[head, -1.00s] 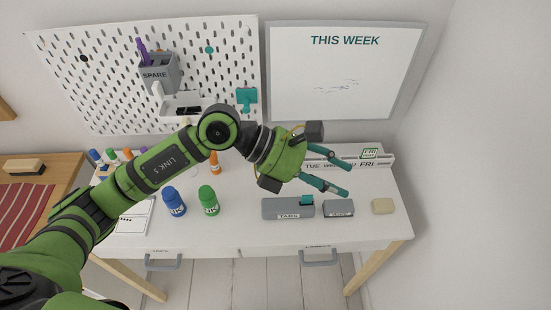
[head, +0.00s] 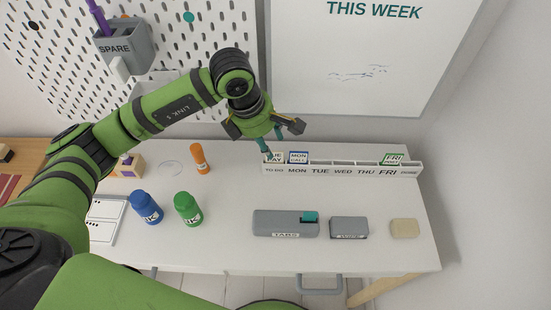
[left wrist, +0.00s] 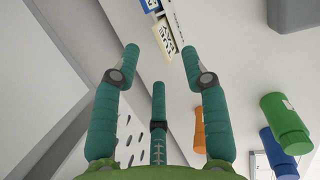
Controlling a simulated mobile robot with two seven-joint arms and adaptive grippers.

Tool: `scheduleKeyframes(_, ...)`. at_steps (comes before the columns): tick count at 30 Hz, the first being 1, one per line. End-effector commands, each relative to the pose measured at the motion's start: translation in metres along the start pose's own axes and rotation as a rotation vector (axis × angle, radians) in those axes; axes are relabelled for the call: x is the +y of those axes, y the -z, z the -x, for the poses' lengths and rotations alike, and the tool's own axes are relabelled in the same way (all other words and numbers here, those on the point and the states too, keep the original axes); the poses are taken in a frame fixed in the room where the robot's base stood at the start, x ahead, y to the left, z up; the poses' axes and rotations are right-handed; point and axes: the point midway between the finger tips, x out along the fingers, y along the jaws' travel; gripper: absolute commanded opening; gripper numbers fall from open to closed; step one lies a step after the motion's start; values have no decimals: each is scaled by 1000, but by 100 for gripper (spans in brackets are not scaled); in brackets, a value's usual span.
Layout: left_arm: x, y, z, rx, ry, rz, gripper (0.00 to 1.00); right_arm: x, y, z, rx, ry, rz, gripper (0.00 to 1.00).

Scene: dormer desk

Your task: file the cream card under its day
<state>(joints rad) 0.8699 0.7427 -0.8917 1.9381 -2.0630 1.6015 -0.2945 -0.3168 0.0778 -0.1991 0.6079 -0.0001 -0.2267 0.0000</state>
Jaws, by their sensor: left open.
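The cream card (head: 273,157) stands in the TO DO slot at the left end of the white day rack (head: 345,172). Its lettering seems to read TUE PAY. My left gripper (head: 270,146) is open, its teal fingers pointing down just above and behind the card, partly in front of the wall. In the left wrist view the cream card (left wrist: 166,36) shows just beyond and between the open fingertips (left wrist: 160,50), not gripped. The rack has slots marked MON, TUE, WED, THU and FRI; the TUE slot looks empty. My right gripper is not in view.
A blue-edged card (head: 298,157) stands at MON and a green-edged card (head: 393,159) at FRI. In front lie a grey TABS box (head: 285,224), a smaller grey box (head: 349,228) and a beige block (head: 404,229).

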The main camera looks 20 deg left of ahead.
Motion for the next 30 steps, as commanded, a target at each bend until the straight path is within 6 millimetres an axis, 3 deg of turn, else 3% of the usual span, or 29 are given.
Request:
scheduleKeyframes(4,-3,-2,-15,2,6,1,45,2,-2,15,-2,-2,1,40)
scheduleKeyframes(10,-3,-4,-45,0,4,1,45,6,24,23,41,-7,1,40)
scheduleKeyframes(19,-3,-3,-53,0,0,0,45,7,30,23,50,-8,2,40)
scheduleKeyframes(20,-3,-3,-53,-1,0,0,41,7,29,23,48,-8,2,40)
scheduleKeyframes(21,-3,-3,-53,-1,0,0,25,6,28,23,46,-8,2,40)
scheduleKeyframes(24,-2,-3,-53,-1,0,0,0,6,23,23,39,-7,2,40)
scheduleKeyframes(30,-2,-3,-52,-1,-3,1,0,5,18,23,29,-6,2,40)
